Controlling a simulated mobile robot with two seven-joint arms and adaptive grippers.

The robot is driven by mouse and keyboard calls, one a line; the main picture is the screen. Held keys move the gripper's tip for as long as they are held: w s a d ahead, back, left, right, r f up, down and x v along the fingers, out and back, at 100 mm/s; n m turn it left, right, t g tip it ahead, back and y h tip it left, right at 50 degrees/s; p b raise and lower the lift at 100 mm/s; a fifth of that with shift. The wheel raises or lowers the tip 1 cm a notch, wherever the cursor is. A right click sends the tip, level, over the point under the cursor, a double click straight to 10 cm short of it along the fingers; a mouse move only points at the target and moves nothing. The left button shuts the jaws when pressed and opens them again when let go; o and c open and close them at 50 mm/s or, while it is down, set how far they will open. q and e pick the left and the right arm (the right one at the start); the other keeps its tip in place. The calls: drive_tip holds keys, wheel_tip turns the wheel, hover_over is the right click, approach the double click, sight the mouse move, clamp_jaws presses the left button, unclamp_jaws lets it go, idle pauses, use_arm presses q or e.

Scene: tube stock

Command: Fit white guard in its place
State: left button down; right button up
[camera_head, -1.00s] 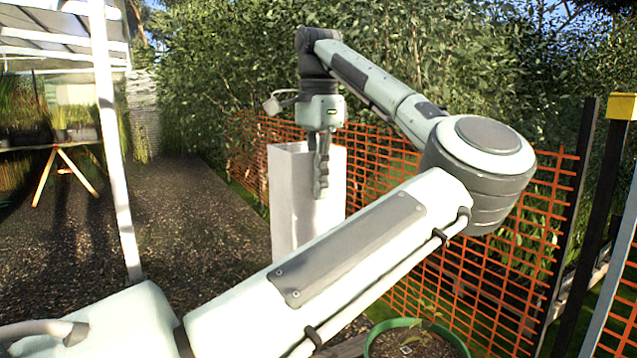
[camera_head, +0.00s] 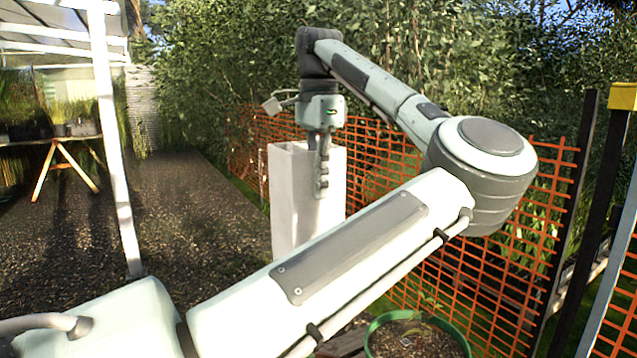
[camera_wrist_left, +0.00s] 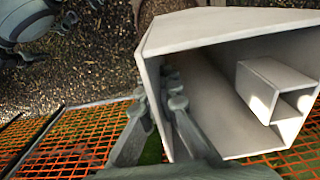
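The white guard (camera_head: 295,205) is a tall, pale, square hollow tube, upright in the middle of the head view. My left arm hides its lower end. In the left wrist view I look into the open top of the guard (camera_wrist_left: 215,28); a smaller square tube (camera_wrist_left: 268,85) shows inside against one wall. My left gripper (camera_head: 322,180) points down at the guard's top edge. In the wrist view its fingers (camera_wrist_left: 158,98) lie on either side of one wall, one inside and one outside, and appear closed on it. My right gripper is not in view.
A green pot (camera_head: 420,322) with a small seedling and pale tag stands at the bottom right. Orange mesh fence (camera_head: 500,290) runs behind and right. A white post (camera_head: 115,160) and a plant bench (camera_head: 55,138) are at left. Open gravel (camera_head: 190,215) lies between.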

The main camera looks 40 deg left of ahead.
sight(319, 222)
use_arm(q)
drive_tip(key=shift+f, duration=0.1)
drive_tip(key=shift+f+b, duration=2.2)
drive_tip(key=shift+f, duration=1.45)
wheel_tip(319, 222, down, 7)
drive_tip(key=b, duration=0.4)
drive_tip(key=shift+b, duration=0.35)
drive_tip(key=shift+f, duration=0.3)
drive_tip(key=shift+f+b, duration=1.05)
drive_tip(key=shift+f, duration=0.3)
drive_tip(key=shift+f+b, duration=1.5)
drive_tip(key=shift+f, duration=0.7)
